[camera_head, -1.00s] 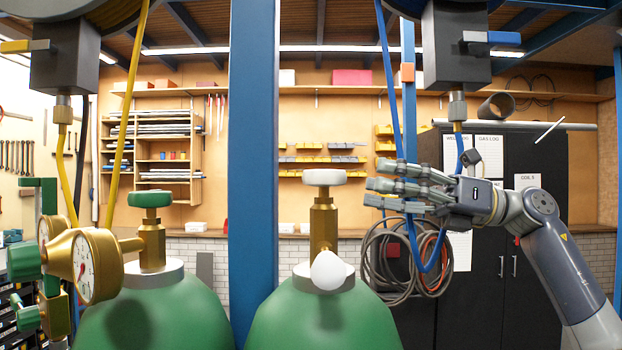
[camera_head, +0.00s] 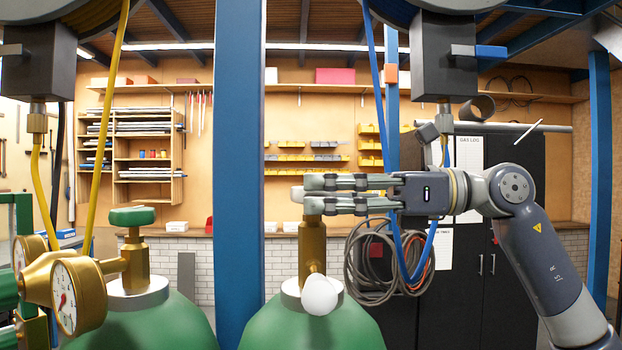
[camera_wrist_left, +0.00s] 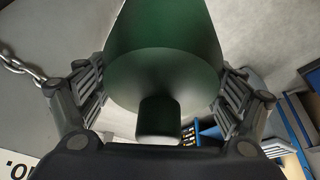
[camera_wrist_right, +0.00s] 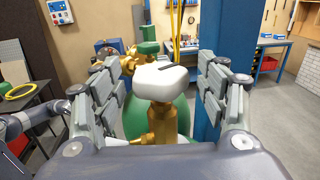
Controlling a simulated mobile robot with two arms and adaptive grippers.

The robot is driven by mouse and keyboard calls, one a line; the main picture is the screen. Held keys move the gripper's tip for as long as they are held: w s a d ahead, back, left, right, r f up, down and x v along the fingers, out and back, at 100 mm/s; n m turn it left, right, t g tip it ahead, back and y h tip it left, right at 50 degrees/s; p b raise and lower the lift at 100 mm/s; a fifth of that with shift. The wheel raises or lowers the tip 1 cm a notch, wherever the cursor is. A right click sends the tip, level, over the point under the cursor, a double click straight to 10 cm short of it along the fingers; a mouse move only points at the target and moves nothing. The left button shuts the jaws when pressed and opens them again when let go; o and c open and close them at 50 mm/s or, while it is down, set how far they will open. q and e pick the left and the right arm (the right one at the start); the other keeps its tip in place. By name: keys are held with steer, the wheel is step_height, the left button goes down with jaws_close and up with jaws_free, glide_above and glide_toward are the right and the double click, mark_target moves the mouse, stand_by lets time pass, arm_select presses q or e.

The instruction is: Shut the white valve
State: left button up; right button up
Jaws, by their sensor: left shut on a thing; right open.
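The white valve wheel (camera_wrist_right: 160,82) sits on a brass stem (camera_head: 312,245) above a green cylinder (camera_head: 262,335). In the head view it is mostly hidden by my right gripper (camera_head: 318,192), whose fingers reach level across it from the right. In the right wrist view my right gripper (camera_wrist_right: 163,88) is open, with one finger set on each side of the wheel and gaps beside it. My left gripper (camera_wrist_left: 165,95) shows only in its own wrist view, its fingers on both sides of a dark green round thing (camera_wrist_left: 163,50), shut on it.
A second cylinder with a green valve wheel (camera_head: 132,216) and a brass pressure gauge (camera_head: 78,297) stands at left. A blue post (camera_head: 239,150) rises between the cylinders. Coiled hoses (camera_head: 380,262) hang behind at right. A white ball-like knob (camera_head: 319,295) sticks out below the stem.

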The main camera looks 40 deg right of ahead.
arm_select(q)
steer(key=shift+r, duration=0.4)
arm_select(e)
steer(key=shift+x, duration=0.9)
steer(key=c, duration=1)
steer(key=shift+c, duration=0.2)
arm_select(q)
steer(key=shift+r+p, duration=0.15)
steer(key=shift+p, duration=0.15)
arm_select(e)
steer(key=shift+m+t+h, duration=0.3)
arm_select(q)
steer(key=shift+r+p, duration=0.6)
steer(key=shift+p, duration=0.05)
arm_select(e)
steer(key=shift+r+m+t+h, duration=0.1)
steer(key=shift+m+t+h, duration=0.9)
steer(key=shift+t+h, duration=0.25)
arm_select(q)
steer(key=shift+r+p, duration=1.3)
arm_select(e)
steer(key=shift+m+t+h, duration=1.05)
steer(key=shift+m+h, duration=0.45)
steer(key=shift+h, duration=0.45)
arm_select(q)
steer(key=shift+r, duration=0.1)
arm_select(e)
steer(key=shift+h, duration=0.3)
